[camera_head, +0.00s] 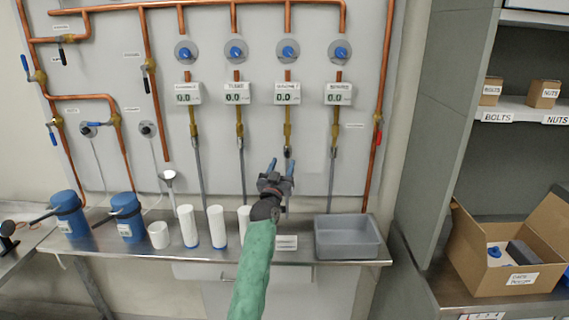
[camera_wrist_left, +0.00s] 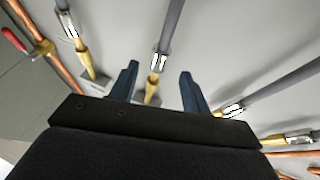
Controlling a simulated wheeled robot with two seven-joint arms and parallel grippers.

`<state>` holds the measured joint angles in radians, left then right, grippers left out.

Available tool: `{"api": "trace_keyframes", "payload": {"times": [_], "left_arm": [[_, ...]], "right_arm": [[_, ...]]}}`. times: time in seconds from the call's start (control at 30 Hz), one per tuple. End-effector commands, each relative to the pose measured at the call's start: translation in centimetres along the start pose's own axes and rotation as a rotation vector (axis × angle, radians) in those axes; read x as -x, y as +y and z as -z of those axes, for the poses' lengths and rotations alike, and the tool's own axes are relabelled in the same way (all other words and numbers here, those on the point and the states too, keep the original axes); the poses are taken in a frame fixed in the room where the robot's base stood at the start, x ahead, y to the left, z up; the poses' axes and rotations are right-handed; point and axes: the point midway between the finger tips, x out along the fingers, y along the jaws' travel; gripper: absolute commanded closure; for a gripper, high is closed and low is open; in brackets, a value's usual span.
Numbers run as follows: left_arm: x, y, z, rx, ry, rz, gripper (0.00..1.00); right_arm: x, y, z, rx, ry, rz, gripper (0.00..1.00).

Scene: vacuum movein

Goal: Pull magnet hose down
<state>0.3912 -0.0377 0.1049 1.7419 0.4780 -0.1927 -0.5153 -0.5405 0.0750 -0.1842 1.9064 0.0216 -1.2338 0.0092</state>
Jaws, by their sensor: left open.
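Several grey hoses hang from brass fittings under digital gauges on the wall panel. The third hose from the left (camera_head: 288,153) meets its brass fitting (camera_head: 287,127) just above my left gripper (camera_head: 281,166); the gauge label there is too small to read surely. My left gripper is open and empty, with blue fingers pointing up toward the panel. In the left wrist view, a grey hose (camera_wrist_left: 171,25) with a silver coupling and brass fitting (camera_wrist_left: 152,90) shows between the spread fingers (camera_wrist_left: 158,85). I cannot tell if the fingers reach around it. My right gripper is out of view.
Neighbouring hoses (camera_head: 242,165) (camera_head: 332,175) hang on both sides. Below is a steel bench with a grey tray (camera_head: 347,253), white cylinders (camera_head: 188,226) and blue canisters (camera_head: 127,217). A shelf with a cardboard box (camera_head: 490,265) stands at the right. Copper pipes (camera_head: 382,100) run along the panel.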

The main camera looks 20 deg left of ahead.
Motion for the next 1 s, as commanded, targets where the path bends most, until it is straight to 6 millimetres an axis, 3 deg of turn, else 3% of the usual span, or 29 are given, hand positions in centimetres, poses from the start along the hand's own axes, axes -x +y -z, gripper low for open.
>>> {"api": "trace_keyframes", "payload": {"times": [0.1, 0.33, 0.87, 1.0], "left_arm": [[1.6, 0.0, -0.2, 0.0, 0.0, 0.0, 0.53], [3.1, 0.0, -0.1, 0.0, 0.0, 0.0, 0.53], [3.4, 0.0, -0.1, 0.0, -0.002, 0.0, 0.53], [4.8, 0.4, -1.3, -0.005, -0.043, -0.02, 0.53]], "right_arm": [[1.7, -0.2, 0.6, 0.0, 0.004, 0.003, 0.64], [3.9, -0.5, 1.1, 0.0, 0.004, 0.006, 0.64], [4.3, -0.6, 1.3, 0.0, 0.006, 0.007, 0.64], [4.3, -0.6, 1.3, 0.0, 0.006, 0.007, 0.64]]}}
